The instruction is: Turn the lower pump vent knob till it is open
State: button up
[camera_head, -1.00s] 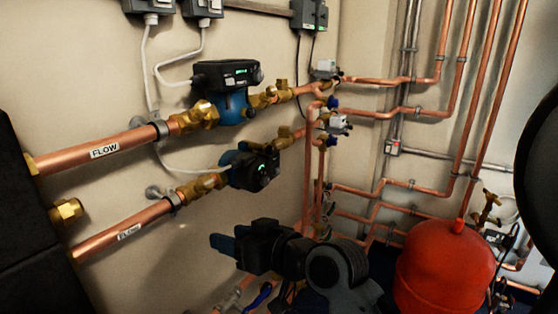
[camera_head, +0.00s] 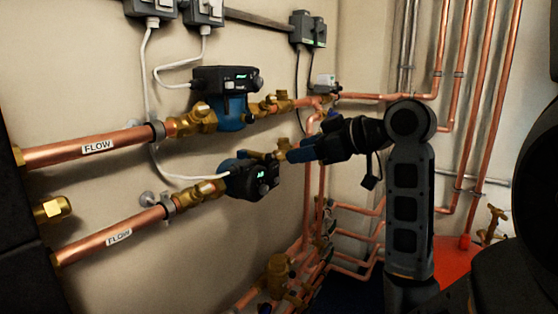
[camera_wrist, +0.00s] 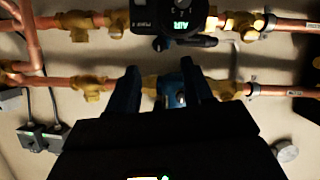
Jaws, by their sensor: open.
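The lower pump (camera_head: 252,176) has a blue body and a dark head with a lit green display. In the wrist view its head (camera_wrist: 172,14) is at the top, with "AIR" lit. A small dark bar-like part (camera_wrist: 196,42) lies by its edge; I cannot tell surely whether this is the vent knob. My gripper (camera_head: 289,156) is just right of the lower pump, fingers toward it. In the wrist view my gripper (camera_wrist: 160,72) shows two blue fingers, apart and empty, short of the pump head; no contact is clear.
The upper pump (camera_head: 230,98) sits above on its own copper line. Labelled flow pipes (camera_head: 118,237) run along the left wall. Vertical copper pipes (camera_head: 480,120) stand at the right, and a red vessel (camera_head: 455,262) is behind my arm.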

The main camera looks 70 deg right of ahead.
aim_at(272, 157)
jog(key=shift+x, duration=3.85)
jog(key=shift+d, duration=0.1)
jog(key=shift+c, duration=0.4)
grip_shut()
